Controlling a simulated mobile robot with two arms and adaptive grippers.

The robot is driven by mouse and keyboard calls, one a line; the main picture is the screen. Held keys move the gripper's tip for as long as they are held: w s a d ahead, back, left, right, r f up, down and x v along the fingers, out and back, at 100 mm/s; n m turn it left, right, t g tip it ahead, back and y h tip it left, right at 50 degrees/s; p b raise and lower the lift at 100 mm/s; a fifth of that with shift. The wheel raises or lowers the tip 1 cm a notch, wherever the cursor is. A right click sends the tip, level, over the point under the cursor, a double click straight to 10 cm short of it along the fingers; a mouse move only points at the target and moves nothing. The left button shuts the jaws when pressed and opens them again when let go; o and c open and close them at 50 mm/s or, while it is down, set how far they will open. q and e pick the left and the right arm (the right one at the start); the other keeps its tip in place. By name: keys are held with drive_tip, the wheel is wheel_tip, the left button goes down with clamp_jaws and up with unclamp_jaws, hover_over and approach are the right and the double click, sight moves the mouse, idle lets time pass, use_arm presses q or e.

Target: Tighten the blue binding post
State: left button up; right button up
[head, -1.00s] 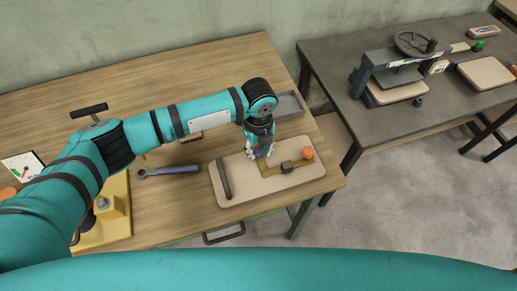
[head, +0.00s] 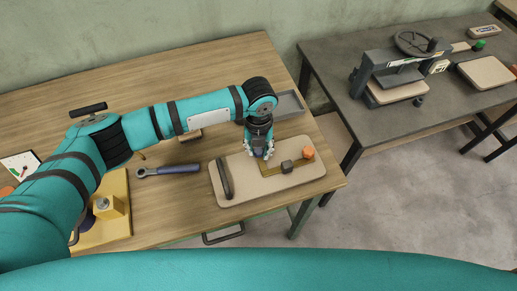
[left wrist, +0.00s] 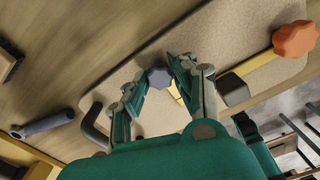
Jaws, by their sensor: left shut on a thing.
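The blue binding post (left wrist: 159,78) shows as a blue-grey lobed knob between my left fingertips in the left wrist view. My left gripper (left wrist: 158,75) is shut on it, one finger on each side. In the head view my left gripper (head: 261,153) points down over the beige board (head: 240,190), and hides most of the knob. An orange lobed knob (head: 308,153) stands at the other end of a brass strip (head: 270,169) on the board; it also shows in the left wrist view (left wrist: 295,39). My right gripper is not in view.
A dark block (head: 287,167) sits along the strip, and a dark bar handle (head: 225,180) stands at the board's left. A blue-handled wrench (head: 168,170) lies left of the board. A grey tray (head: 288,105) is behind. A second table holds a press (head: 397,75).

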use_arm(q)
drive_tip(key=shift+m, duration=0.6)
drive_tip(key=m, duration=0.3)
drive_tip(key=shift+m+b, duration=0.45)
drive_tip(key=shift+m, duration=1.45)
